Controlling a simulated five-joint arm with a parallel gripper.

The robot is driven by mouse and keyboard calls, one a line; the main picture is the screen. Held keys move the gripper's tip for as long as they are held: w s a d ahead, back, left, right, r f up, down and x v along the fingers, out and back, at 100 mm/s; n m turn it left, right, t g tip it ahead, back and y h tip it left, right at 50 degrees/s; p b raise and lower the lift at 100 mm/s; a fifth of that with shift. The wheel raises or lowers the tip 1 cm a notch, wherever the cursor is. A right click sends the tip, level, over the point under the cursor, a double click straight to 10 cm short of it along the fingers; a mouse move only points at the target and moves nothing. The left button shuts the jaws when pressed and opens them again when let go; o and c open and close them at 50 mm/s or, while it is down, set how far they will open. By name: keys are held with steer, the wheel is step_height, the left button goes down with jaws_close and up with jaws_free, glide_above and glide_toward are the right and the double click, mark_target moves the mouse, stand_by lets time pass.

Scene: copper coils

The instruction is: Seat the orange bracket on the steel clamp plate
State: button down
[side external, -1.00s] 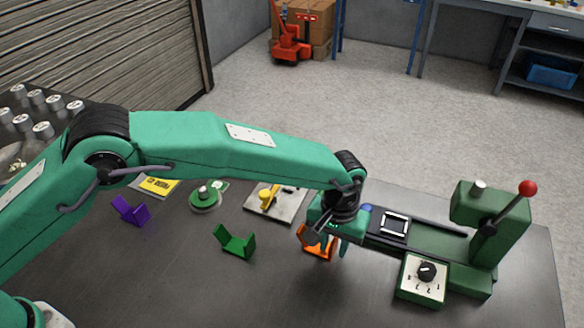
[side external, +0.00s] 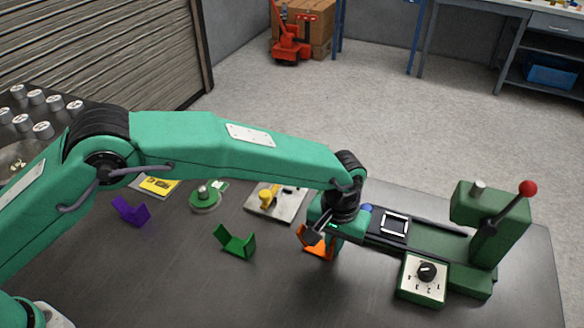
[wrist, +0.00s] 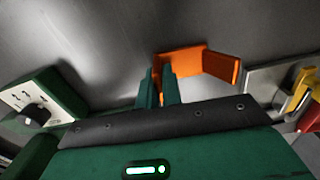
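The orange bracket (side external: 319,252) stands on the dark table, partly hidden by my gripper (side external: 328,240) in the side view. In the wrist view the bracket (wrist: 196,60) shows as a bent orange piece just beyond my fingertips. My gripper (wrist: 159,82) has its two green fingers close together, with one end wall of the bracket between them. It appears shut on that wall. The steel clamp plate (side external: 259,208), a grey plate bearing a yellow-handled clamp, lies left of and behind the bracket. In the wrist view the plate (wrist: 262,80) shows at the right.
A green bracket (side external: 236,242) and a purple bracket (side external: 130,210) stand to the left. A round green fixture (side external: 205,199) is left of the plate. A green machine (side external: 455,246) with a dial box (side external: 422,279) and red-knobbed lever stands close on the right. The front table is clear.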

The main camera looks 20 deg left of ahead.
steer(key=shift+r, duration=0.2)
stand_by(0.3)
steer(key=shift+r, duration=2.35)
steer(key=w+a+r, duration=0.4)
steer(key=w+a, duration=1)
steer(key=shift+w+a+r+n, duration=0.15)
steer(key=shift+w+a+n, duration=0.1)
steer(key=shift+a+n, duration=0.05)
steer(key=shift+f, duration=0.2)
steer(key=shift+f, duration=3.1)
steer(key=shift+f, duration=0.6)
